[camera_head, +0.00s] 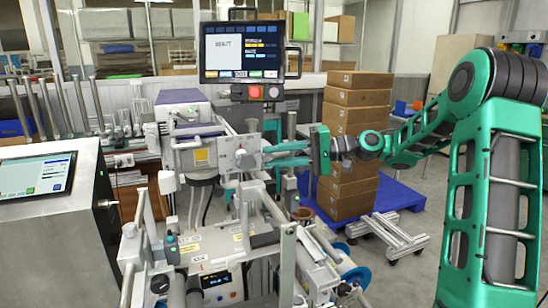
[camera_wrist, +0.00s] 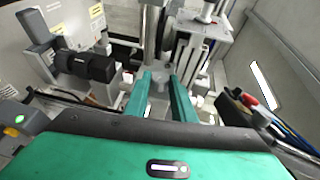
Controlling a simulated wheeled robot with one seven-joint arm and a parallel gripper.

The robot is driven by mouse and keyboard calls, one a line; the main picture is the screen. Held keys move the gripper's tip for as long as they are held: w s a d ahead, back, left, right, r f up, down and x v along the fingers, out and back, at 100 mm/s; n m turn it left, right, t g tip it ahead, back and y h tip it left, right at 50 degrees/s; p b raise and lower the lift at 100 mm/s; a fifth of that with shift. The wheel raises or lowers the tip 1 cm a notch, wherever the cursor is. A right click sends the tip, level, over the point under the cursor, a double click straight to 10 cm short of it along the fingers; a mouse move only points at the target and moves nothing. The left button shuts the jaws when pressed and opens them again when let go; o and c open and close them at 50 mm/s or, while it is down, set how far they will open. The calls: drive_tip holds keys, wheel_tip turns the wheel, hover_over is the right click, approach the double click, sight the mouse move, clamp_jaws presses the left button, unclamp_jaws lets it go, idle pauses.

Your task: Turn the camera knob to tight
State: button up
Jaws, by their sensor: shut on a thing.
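My gripper (camera_head: 268,155) reaches in from the right, with its two green fingers level at the grey bracket (camera_head: 248,145) on the machine. In the wrist view the fingers (camera_wrist: 163,78) run forward side by side, with a narrow gap between them. A small pale grey part (camera_wrist: 158,84), seemingly the camera knob, sits between the fingertips. Its marks and turn angle are too small to read. A black cylindrical part (camera_wrist: 85,65), perhaps the camera, is to the left of the fingers in the wrist view. The screen (camera_head: 240,52) above the machine reads "WAIT".
Stacked cardboard boxes (camera_head: 355,130) stand on a blue pallet (camera_head: 400,194) behind my arm. A metal cabinet with a tablet (camera_head: 38,176) is at the left. Rollers and frame bars (camera_head: 290,255) fill the space below the gripper. A small wheeled frame (camera_head: 390,235) stands on the floor.

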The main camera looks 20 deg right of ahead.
drive_tip(key=shift+d+f+y, duration=0.1)
drive_tip(key=shift+f+y, duration=0.15)
drive_tip(key=shift+y, duration=0.15)
idle(0.3)
drive_tip(key=o, duration=1.1)
drive_tip(key=shift+c, duration=0.2)
drive_tip(key=v, duration=1)
drive_tip(key=shift+d, duration=0.4)
